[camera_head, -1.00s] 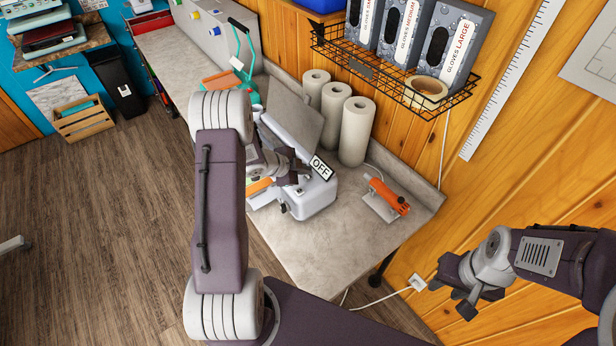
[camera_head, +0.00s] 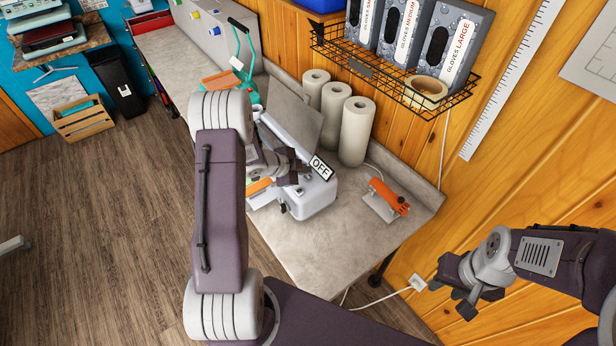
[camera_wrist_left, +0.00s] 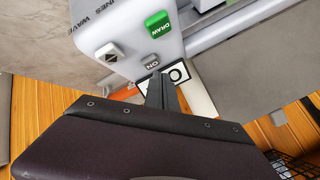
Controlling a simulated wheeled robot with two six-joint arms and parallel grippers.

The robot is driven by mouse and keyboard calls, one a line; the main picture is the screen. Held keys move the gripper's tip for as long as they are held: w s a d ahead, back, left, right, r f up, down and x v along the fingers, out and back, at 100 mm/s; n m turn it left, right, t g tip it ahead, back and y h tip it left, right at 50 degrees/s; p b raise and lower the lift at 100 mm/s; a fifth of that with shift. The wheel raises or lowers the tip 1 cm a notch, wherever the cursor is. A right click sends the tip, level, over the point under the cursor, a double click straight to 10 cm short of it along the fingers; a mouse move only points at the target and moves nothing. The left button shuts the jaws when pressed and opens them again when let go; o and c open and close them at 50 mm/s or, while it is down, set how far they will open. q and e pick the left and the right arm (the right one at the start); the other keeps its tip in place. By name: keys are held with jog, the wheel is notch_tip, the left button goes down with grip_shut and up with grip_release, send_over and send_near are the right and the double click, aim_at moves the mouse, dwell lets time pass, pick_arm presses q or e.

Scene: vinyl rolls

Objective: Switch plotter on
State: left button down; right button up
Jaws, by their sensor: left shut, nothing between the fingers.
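The plotter (camera_head: 314,198) is a white machine on the grey worktop, partly hidden behind my left arm. A sign reading OFF (camera_head: 321,168) stands at its end; its edge also shows in the left wrist view (camera_wrist_left: 178,74). In that view the plotter's panel (camera_wrist_left: 122,40) has a grey ON button (camera_wrist_left: 152,62), a green DRAW button (camera_wrist_left: 158,24) and a dark-marked square button (camera_wrist_left: 110,55). My left gripper (camera_wrist_left: 161,82) is shut and empty, its tips close below the ON button; contact cannot be told. My right gripper (camera_head: 452,298) is open and empty, off the worktop.
White paper rolls (camera_head: 357,131) stand behind the plotter. An orange-handled tool (camera_head: 388,197) lies on the worktop to its right. A wire shelf (camera_head: 390,82) with glove boxes hangs above. The worktop's front right (camera_head: 345,240) is clear.

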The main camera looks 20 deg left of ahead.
aim_at(305, 178)
pick_arm(q)
jog(key=shift+f, duration=0.4)
jog(key=shift+f+b, duration=0.25)
jog(key=shift+b, duration=0.15)
jog(key=shift+r+p, duration=0.7)
jog(key=shift+p, duration=0.05)
jog(key=shift+r, duration=0.1)
notch_tip(305, 178, up, 6)
jog(key=p, duration=0.6)
